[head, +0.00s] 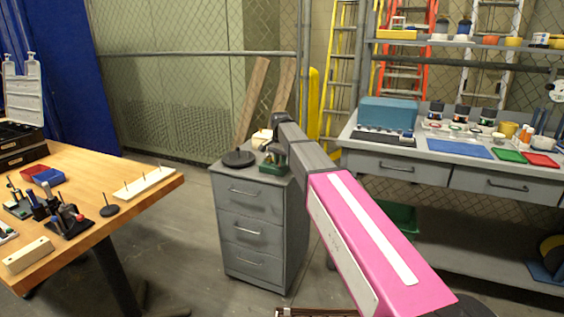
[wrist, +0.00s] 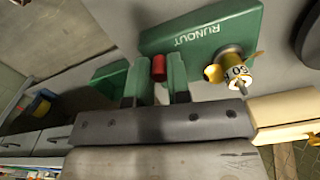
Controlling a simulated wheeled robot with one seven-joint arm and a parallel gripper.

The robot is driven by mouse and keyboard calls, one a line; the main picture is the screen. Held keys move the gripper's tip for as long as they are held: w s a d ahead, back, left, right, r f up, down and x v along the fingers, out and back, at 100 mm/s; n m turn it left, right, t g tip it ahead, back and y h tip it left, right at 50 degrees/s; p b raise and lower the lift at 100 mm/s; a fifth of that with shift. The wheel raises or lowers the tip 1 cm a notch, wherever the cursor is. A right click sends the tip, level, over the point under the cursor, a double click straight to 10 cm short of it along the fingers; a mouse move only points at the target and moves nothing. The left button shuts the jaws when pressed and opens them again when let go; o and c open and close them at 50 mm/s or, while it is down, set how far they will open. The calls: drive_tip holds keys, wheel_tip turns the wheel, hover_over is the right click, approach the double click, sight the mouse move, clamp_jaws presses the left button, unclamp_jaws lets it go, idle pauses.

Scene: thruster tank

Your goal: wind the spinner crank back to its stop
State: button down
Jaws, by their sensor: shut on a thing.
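The spinner stand is a green block marked RUNOUT (wrist: 200,32) in the wrist view. A yellow-bladed spinner with a pale, numbered drum (wrist: 236,74) sits at its lower right edge. A small red cylinder (wrist: 158,68), seemingly the crank's knob, sits between the two fingers of my gripper (wrist: 158,76). The fingers are shut on it, one on each side. The crank arm is hidden, so its angle cannot be told. In the head view the green stand (head: 272,167) is on the grey drawer cabinet, with my gripper (head: 274,155) reaching down to it; my arm hides part of it.
A black round base (head: 238,158) stands left of the stand on the cabinet (head: 247,205). A cream block (wrist: 285,112) lies close to my gripper. A wooden table (head: 120,200) stands left, and a grey workbench (head: 400,172) right. Open floor separates table and cabinet.

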drive_tip(key=shift+w+a+m, duration=0.1)
drive_tip(key=shift+a+m, duration=0.2)
drive_tip(key=shift+m, duration=0.7)
drive_tip(key=c, duration=1.1)
unclamp_jaws()
drive_tip(key=shift+r, duration=0.1)
wheel_tip(320, 180, up, 11)
drive_tip(key=shift+f, duration=0.15)
